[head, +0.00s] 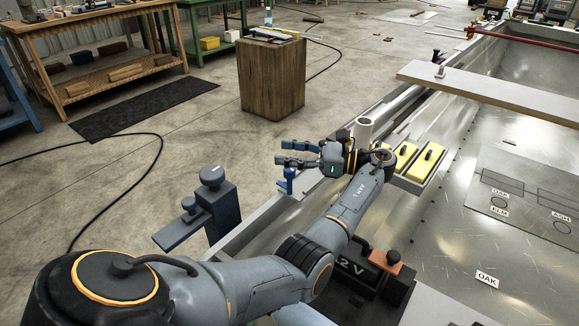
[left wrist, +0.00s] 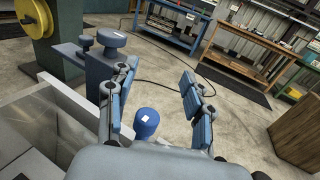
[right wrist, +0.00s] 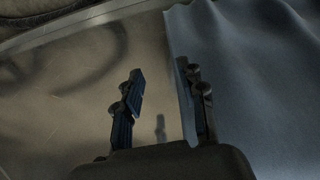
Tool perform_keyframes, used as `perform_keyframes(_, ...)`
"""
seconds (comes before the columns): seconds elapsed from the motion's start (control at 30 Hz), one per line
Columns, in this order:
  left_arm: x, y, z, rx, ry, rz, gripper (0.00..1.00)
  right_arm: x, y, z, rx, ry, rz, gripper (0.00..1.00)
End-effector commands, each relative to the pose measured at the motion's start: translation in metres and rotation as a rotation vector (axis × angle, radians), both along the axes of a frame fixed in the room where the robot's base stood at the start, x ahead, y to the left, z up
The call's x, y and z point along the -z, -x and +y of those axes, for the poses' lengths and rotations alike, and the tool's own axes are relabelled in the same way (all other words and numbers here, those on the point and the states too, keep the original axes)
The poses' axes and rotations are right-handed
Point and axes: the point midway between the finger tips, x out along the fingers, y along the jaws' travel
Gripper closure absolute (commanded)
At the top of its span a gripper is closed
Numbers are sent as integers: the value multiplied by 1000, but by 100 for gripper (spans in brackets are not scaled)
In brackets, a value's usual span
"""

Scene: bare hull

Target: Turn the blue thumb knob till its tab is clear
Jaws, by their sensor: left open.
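The blue thumb knob (left wrist: 146,122) is a short blue cylinder with a white mark on top. In the left wrist view it shows low between the two fingers of my left gripper (left wrist: 160,78), closer to the left finger. In the head view the blue knob (head: 288,182) shows by the hull's edge, just below my left gripper (head: 282,153). That gripper is open, its fingers apart and pointing left, with nothing held. I cannot make out the knob's tab.
A blue-grey stand with round knobs (head: 212,178) rises beside the hull's edge, left of my left gripper. Yellow blocks (head: 405,157) sit in a tray right of it. A wooden block stand (head: 271,80) is farther back. A blue-grey cloth (right wrist: 250,85) lies near my right gripper.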

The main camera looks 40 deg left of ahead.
Motion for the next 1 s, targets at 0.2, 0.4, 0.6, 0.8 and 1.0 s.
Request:
perform_keyframes(0.2, -35, 0, 0, 0, 0, -2, 49, 0, 0, 0, 0, 0, 0, 60)
perform_keyframes(0.4, -46, 0, 0, 0, 0, 1, 49, 0, 0, 0, 0, 0, 1, 60)
perform_keyframes(0.6, -46, 0, 0, 0, 0, 1, 49, 0, 0, 0, 0, 0, 1, 60)
perform_keyframes(0.8, -45, 0, 0, 0, 0, 1, 49, 0, 0, 0, 0, 0, 1, 60)
perform_keyframes(1.0, -45, 0, 0, 0, 1, 2, 49, 0, 0, 0, 0, 0, 0, 60)
